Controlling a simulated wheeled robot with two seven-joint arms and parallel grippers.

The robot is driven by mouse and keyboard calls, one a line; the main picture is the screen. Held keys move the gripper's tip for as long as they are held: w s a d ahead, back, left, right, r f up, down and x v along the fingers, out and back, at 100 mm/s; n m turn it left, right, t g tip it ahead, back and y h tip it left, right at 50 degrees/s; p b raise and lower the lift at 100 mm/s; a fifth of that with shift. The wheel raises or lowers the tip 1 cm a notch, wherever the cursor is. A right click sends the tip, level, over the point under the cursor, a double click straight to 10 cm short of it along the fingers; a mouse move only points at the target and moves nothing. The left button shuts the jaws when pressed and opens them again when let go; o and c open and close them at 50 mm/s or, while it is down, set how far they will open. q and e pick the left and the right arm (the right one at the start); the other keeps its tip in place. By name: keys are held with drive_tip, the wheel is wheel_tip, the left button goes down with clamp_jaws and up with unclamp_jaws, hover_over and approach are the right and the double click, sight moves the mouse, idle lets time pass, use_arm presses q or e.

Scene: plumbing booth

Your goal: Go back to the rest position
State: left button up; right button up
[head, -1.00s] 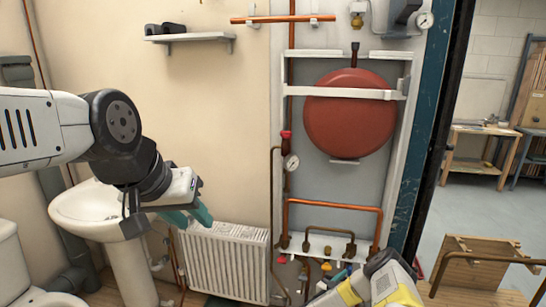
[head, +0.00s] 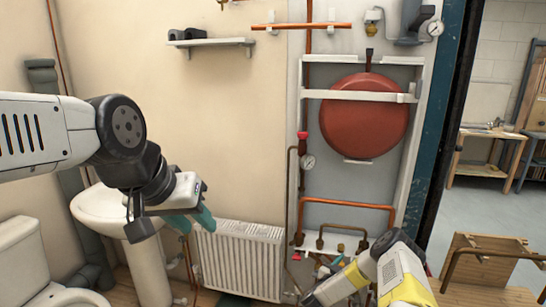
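My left gripper (head: 191,220) is in the head view, in front of the wall between the washbasin and the radiator. Its two teal fingers point down, and nothing shows held between them. The angle does not show clearly whether they are apart. My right arm comes in at the bottom right, in front of the pipework. Its white and yellow end (head: 338,285) reaches down to the left near the bottom edge. The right fingers cannot be made out clearly.
A washbasin (head: 108,212) and a toilet (head: 22,250) stand at the left. A white radiator (head: 240,262) is on the wall. A red round vessel (head: 362,125) and copper pipes (head: 347,205) fill the wall panel. A wooden stand (head: 487,260) is at the lower right.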

drive_tip(key=w+a+r+n+t+y, duration=0.1)
drive_tip(key=w+a+r+n+y, duration=0.2)
drive_tip(key=r, duration=0.6)
drive_tip(key=w+a+r+n+y, duration=0.1)
drive_tip(key=w+a+r+y, duration=0.3)
drive_tip(key=r, duration=0.4)
drive_tip(key=w+a+r+n+t+y, duration=0.1)
drive_tip(key=w+a+r+n+y, duration=0.25)
drive_tip(key=r, duration=0.55)
drive_tip(key=s+a+r+n+g+y, duration=0.1)
drive_tip(key=s+a+r, duration=0.1)
drive_tip(key=r, duration=0.3)
drive_tip(key=s+a+r+g+y, duration=0.1)
drive_tip(key=s+r, duration=0.2)
drive_tip(key=r, duration=0.2)
drive_tip(key=s+a+r+n+g, duration=0.1)
drive_tip(key=s+r+g, duration=0.1)
drive_tip(key=s+r, duration=0.5)
drive_tip(key=s+a+r+g, duration=0.1)
drive_tip(key=s+r, duration=0.2)
drive_tip(key=s, duration=0.7)
drive_tip(key=s+g, duration=0.4)
drive_tip(key=s, duration=2.3)
drive_tip(key=shift+d+r+y, duration=0.3)
drive_tip(key=shift+d+y, duration=0.05)
drive_tip(key=shift+d, duration=0.05)
drive_tip(key=shift+m, duration=0.25)
